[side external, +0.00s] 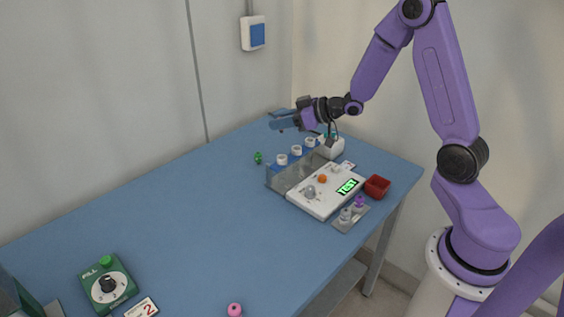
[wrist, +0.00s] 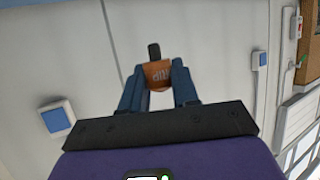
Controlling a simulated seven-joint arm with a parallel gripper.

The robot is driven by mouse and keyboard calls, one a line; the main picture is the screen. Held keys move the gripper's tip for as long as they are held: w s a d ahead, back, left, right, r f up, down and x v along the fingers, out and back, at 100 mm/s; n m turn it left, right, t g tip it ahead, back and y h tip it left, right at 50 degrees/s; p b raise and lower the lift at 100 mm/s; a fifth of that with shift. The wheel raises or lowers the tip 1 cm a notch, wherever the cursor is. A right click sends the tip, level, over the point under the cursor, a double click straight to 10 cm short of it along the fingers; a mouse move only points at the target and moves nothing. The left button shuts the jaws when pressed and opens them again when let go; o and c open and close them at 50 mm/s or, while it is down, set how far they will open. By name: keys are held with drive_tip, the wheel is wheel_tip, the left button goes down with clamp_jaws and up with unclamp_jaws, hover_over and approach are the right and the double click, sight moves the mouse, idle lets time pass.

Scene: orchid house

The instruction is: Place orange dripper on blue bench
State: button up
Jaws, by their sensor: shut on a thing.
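The blue bench (side external: 170,220) runs along the wall, with a wide bare top. My gripper (side external: 273,122) is level above the far part of the bench, its fingers toward the wall. In the wrist view my gripper (wrist: 158,78) is shut on the orange dripper (wrist: 159,73), which carries dark lettering and has a dark tip sticking out beyond the fingers. I cannot make out the dripper in the side view.
A white tester (side external: 312,200) with a green display, a grey metal holder (side external: 282,180), a red cup (side external: 377,186) and several small white-topped pots crowd the far right. A green dial box (side external: 107,287), a number card (side external: 141,308) and a pink piece (side external: 235,310) lie near the front.

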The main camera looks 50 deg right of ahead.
drive_tip(key=shift+d, duration=0.1)
drive_tip(key=shift+f, duration=4.8)
drive_tip(key=shift+f, duration=0.15)
drive_tip(key=o, duration=1)
